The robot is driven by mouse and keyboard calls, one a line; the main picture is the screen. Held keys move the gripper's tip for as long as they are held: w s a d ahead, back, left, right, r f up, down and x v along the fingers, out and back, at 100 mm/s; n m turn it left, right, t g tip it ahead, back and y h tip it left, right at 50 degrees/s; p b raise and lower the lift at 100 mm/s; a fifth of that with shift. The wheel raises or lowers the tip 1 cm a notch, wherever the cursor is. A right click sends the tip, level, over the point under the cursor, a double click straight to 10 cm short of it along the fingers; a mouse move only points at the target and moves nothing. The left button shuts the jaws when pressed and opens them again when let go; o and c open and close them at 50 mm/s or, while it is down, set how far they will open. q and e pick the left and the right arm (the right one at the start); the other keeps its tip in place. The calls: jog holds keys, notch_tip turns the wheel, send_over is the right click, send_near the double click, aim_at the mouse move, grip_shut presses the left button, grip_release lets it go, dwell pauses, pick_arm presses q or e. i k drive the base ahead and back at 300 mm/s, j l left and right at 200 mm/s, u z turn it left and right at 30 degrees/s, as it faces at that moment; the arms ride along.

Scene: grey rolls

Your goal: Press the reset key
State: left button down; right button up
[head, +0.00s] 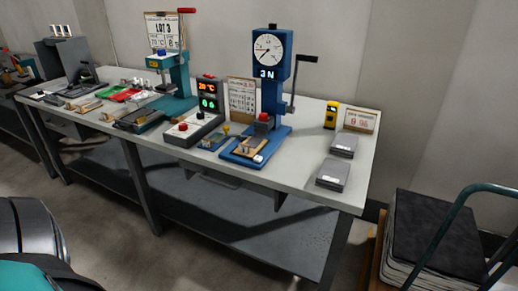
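A blue test stand (272,90) with a round dial (268,49), a small display reading about "3 N" and a black crank (306,58) stands on the grey workbench. Its blue base carries a wooden piece (250,146) and a small white key-like part (258,158) at the front. Left of it is a dark control box (208,100) with orange and green displays, a red button (183,127) and a white button. No label reading reset is legible, so I cannot tell which key it is. Neither gripper is in view.
Two grey boxes (332,175) and a yellow device (331,115) sit at the bench's right end. A teal press (174,80) and small trays stand further left. A cart with stacked dark sheets (437,236) is right of the bench. Floor in front is clear.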

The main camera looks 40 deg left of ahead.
aim_at(258, 160)
jog(key=i+j, duration=0.2)
jog(key=j, duration=0.15)
jog(key=i+j, duration=0.15)
jog(key=j, duration=0.2)
jog(key=i+j, duration=0.2)
jog(key=j, duration=0.15)
